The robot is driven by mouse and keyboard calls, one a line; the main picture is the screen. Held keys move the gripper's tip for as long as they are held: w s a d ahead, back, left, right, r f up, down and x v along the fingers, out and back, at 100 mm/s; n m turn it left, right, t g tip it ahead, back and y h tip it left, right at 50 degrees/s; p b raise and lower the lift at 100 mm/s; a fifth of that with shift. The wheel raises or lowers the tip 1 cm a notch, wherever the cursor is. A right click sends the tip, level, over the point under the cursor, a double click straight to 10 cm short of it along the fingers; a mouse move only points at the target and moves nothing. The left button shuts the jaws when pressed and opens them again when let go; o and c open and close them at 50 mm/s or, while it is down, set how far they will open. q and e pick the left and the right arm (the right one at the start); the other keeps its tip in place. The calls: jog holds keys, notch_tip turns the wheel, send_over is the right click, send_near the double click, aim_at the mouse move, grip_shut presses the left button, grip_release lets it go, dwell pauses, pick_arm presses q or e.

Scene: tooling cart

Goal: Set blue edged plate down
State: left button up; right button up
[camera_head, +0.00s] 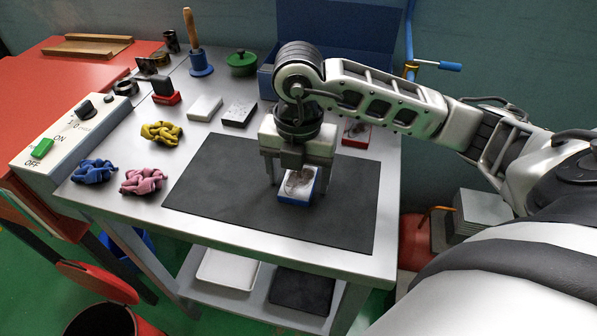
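The blue edged plate (297,188) is a small pale block with a dark patch on top and a blue edge. It is over the near right part of the black mat (225,185), and appears to rest on it or hang just above it. My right gripper (298,180) points down from above, with one finger at each side of the plate. I cannot tell whether the fingers touch it. The gripper hides the plate's far part. My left gripper is not in view.
Yellow (161,133), pink (143,181) and blue (94,171) knotted pieces lie left. A blue bin (335,30) stands behind. The mat's left half is clear.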

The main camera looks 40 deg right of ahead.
aim_at(299, 181)
notch_tip(299, 181, up, 12)
jog(key=p, duration=0.2)
jog(key=shift+r, duration=0.2)
jog(key=shift+s+f, duration=0.1)
dwell(0.6)
